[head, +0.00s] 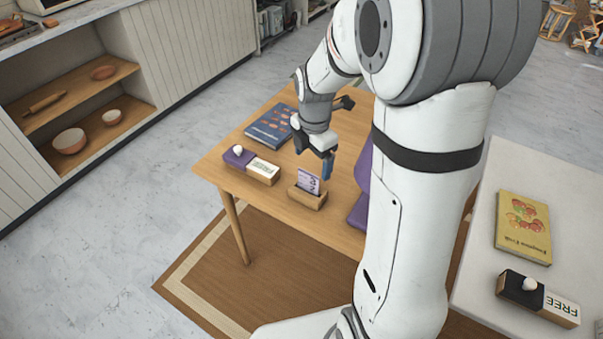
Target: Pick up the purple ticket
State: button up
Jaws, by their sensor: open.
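The purple ticket (308,181) stands upright in a small wooden holder (306,198) near the front of the wooden table. It looks pale purple with darker marks. My gripper (327,165) is open, just behind and to the right of the ticket's upper edge, pointing down. In this view it appears close to the ticket, but I cannot tell whether a finger touches it. Nothing shows between the jaws.
On the wooden table (225,172) lie a dark blue book (270,124) and a purple-and-wood block (240,157) with a white knob. A purple object (359,212) is partly hidden by my arm.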

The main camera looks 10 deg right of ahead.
jog(key=f+n, duration=0.1)
jog(key=f, duration=0.2)
jog(key=w+f+n, duration=0.1)
jog(key=f, duration=0.3)
jog(key=w+f+n, duration=0.1)
jog(key=f+n, duration=0.1)
jog(key=f, duration=0.2)
jog(key=shift+w+a+f, duration=0.15)
jog(key=shift+f, duration=0.1)
jog(key=shift+c, duration=0.4)
jog(key=c, duration=1)
jog(key=shift+o, duration=0.2)
jog(key=shift+r, duration=0.1)
notch_tip(320, 180, up, 10)
notch_tip(320, 180, up, 5)
jog(key=p, duration=0.4)
send_over(308, 181)
jog(key=shift+w, duration=0.1)
